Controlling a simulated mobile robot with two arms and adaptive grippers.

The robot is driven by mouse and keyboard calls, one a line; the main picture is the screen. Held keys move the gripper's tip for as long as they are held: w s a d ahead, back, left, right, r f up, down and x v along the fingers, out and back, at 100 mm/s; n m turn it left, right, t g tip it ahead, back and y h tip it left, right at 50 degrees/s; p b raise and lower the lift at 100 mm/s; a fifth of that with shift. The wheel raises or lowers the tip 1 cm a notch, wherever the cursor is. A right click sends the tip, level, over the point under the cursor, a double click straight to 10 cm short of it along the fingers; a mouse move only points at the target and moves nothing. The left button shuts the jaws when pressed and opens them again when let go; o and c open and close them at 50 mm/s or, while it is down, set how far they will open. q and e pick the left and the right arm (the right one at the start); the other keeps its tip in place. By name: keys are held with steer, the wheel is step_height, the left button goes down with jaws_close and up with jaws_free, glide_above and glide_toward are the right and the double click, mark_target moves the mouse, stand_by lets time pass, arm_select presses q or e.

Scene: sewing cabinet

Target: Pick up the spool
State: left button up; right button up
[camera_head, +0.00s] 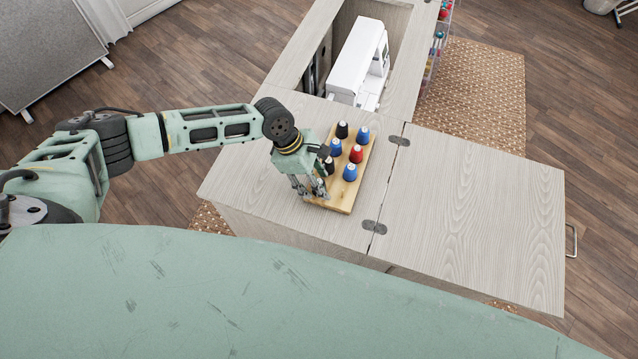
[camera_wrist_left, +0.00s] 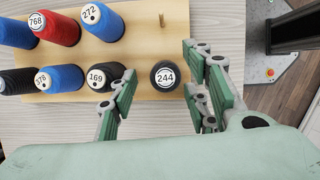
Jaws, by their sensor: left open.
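Several thread spools stand upright on a light wooden board (camera_head: 343,201) on the cabinet top. In the left wrist view, a dark spool labelled 244 (camera_wrist_left: 165,78) stands at the end of its row, between the spread fingers of my left gripper (camera_wrist_left: 160,88). There is a visible gap on the right side of the spool, and the gripper is open. In the head view, my left gripper (camera_head: 316,192) is at the board's near left end, and its fingers largely hide that spool. My right gripper is not in view.
A black spool 169 (camera_wrist_left: 103,74) stands close to the left finger. Red spool 768 (camera_wrist_left: 56,30) and blue spool 272 (camera_wrist_left: 104,24) are in the other row. A white sewing machine (camera_head: 357,62) sits in the cabinet well. The right cabinet leaf (camera_head: 480,210) is clear.

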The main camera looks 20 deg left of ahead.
arm_select(q)
steer(key=shift+s+f, duration=0.15)
steer(key=shift+s, duration=0.05)
steer(key=shift+c, duration=0.3)
steer(key=shift+s, duration=0.1)
steer(key=c, duration=0.7)
steer(key=shift+f, duration=0.1)
steer(key=shift+c, duration=0.2)
